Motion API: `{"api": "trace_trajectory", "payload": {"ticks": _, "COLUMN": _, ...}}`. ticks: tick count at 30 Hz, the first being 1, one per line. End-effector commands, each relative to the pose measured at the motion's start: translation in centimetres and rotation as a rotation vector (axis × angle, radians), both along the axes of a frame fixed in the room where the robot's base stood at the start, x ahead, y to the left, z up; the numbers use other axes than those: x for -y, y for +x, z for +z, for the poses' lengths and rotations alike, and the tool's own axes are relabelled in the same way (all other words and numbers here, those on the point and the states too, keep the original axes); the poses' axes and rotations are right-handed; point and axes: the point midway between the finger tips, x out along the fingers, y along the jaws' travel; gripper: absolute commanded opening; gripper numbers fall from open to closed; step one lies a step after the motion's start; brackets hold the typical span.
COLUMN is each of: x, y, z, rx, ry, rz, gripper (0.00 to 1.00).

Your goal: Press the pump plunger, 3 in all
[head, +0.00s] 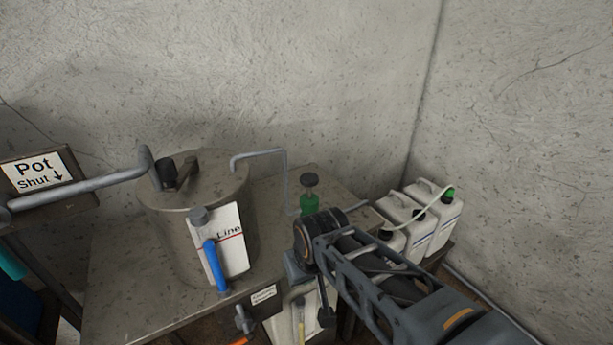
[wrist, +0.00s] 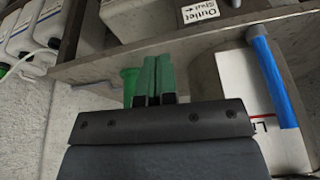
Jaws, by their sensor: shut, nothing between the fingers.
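A lighter green piece (wrist: 130,80), likely the pump body, shows just left of the fingers, partly hidden behind the gripper. I cannot tell whether they touch.
A metal pot (head: 178,235) with a lidded top and bent pipes stands left on the bench (head: 120,290). A white "Line" card and blue handle (head: 214,266) are on its front. White jugs (head: 425,222) with a hose stand right. A "Pot Shut" sign (head: 40,172) is far left.

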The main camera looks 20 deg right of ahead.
Motion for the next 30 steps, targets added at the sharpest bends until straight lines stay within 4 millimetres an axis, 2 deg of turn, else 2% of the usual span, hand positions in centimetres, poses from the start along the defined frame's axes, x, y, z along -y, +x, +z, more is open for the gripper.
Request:
{"api": "trace_trajectory", "payload": {"ticks": 5, "x": 0.3, "y": 2.9, "z": 4.4, "rx": -0.039, "ry": 0.145, "rz": -0.21, "gripper": 0.0}}
{"api": "trace_trajectory", "payload": {"ticks": 9, "x": 1.5, "y": 7.9, "z": 9.7, "rx": -0.101, "ry": 0.385, "rz": -0.535, "gripper": 0.0}}
{"api": "trace_trajectory", "payload": {"ticks": 15, "x": 5.0, "y": 15.1, "z": 15.7, "rx": -0.183, "ry": 0.729, "rz": -0.941, "gripper": 0.0}}
{"api": "trace_trajectory", "payload": {"ticks": 21, "x": 8.7, "y": 19.6, "z": 19.0, "rx": -0.24, "ry": 0.972, "rz": -1.181, "gripper": 0.0}}
{"api": "trace_trajectory", "payload": {"ticks": 25, "x": 10.2, "y": 21.0, "z": 19.9, "rx": -0.261, "ry": 1.055, "rz": -1.253, "gripper": 0.0}}
{"api": "trace_trajectory", "payload": {"ticks": 30, "x": 10.7, "y": 21.5, "z": 20.1, "rx": -0.269, "ry": 1.089, "rz": -1.279, "gripper": 0.0}}
